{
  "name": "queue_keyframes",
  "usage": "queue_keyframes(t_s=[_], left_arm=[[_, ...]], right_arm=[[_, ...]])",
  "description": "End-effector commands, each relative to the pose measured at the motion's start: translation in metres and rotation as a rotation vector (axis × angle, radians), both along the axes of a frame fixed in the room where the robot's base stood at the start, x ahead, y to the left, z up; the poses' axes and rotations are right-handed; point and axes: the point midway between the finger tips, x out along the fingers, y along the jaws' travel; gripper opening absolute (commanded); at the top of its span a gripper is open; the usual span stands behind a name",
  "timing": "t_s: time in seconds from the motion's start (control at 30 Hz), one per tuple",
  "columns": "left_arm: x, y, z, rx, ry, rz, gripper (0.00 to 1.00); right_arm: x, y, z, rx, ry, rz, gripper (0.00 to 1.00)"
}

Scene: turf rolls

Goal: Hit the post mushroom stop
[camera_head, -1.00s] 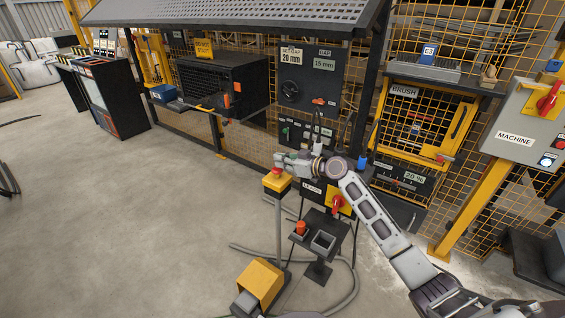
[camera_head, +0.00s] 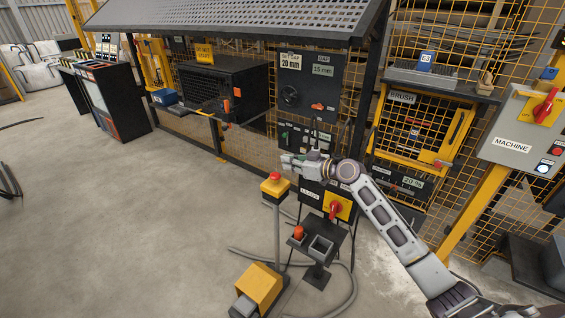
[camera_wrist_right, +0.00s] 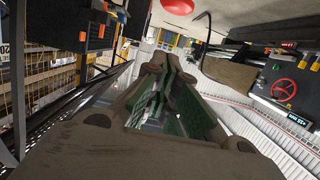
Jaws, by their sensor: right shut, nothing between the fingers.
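The post mushroom stop is a red button (camera_head: 275,177) on a yellow box (camera_head: 275,188), on top of a slim grey post in the head view. My right gripper (camera_head: 284,161) is shut and empty. In the head view its fingertips appear just above and slightly right of the red button, with a small gap between them in the picture. The height gap is hard to judge. In the right wrist view the shut fingers (camera_wrist_right: 170,75) fill the middle, and a red disc (camera_wrist_right: 178,5), likely the mushroom, is cut by the top edge. My left gripper is not in view.
A small stand with a red-orange knob (camera_head: 299,232) and a panel with a red rotary switch (camera_head: 335,209) stand right of the post. A yellow foot pedal box (camera_head: 260,285) and grey hose lie on the floor. Open floor extends to the left.

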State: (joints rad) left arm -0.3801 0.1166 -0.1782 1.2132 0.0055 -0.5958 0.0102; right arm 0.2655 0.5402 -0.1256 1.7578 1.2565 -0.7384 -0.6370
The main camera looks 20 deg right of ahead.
Motion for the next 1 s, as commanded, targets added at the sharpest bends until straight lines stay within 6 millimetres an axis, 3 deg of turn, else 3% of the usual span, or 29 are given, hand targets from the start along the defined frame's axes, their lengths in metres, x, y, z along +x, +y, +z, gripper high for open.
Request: queue_keyframes(t_s=[0.5,1.0], left_arm=[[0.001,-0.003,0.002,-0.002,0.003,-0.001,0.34],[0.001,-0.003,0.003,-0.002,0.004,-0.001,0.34]], right_arm=[[-0.039,-0.03,0.012,0.0,0.001,0.001,0.0],[-0.044,-0.034,0.014,0.0,0.002,0.001,0.0]])
